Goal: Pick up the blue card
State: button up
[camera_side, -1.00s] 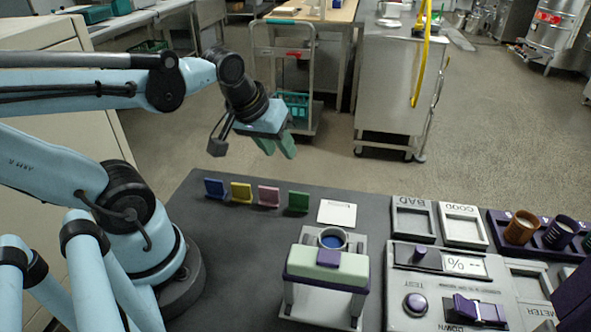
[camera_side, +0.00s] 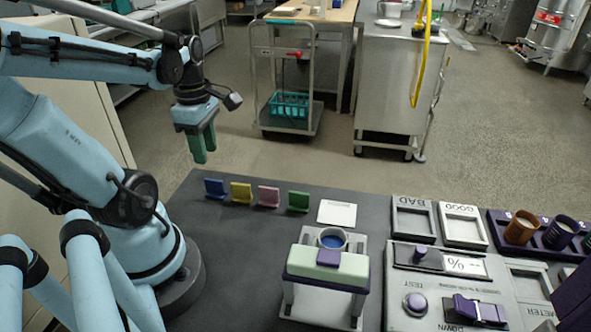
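The blue card (camera_side: 215,188) stands upright in a small holder at the left end of a row of cards on the dark table. My gripper (camera_side: 204,150) hangs above and slightly left of the blue card in the picture, with its green fingers pointing down. The two fingers overlap partly from this side, but they look apart with nothing between them. The gripper does not touch the card.
Yellow (camera_side: 241,192), pink (camera_side: 268,196) and green (camera_side: 298,201) cards stand in line to the right of the blue one. A white square (camera_side: 337,213) lies beyond them. A mill-like device (camera_side: 326,268) stands in front. The dark table (camera_side: 240,245) is clear before the cards.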

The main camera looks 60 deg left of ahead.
aim_at(213, 180)
jog(key=shift+w+d+f, duration=0.1)
jog(key=shift+f, duration=2.25)
jog(key=shift+w+d+f, duration=0.1)
jog(key=shift+f, duration=2.2)
grip_shut()
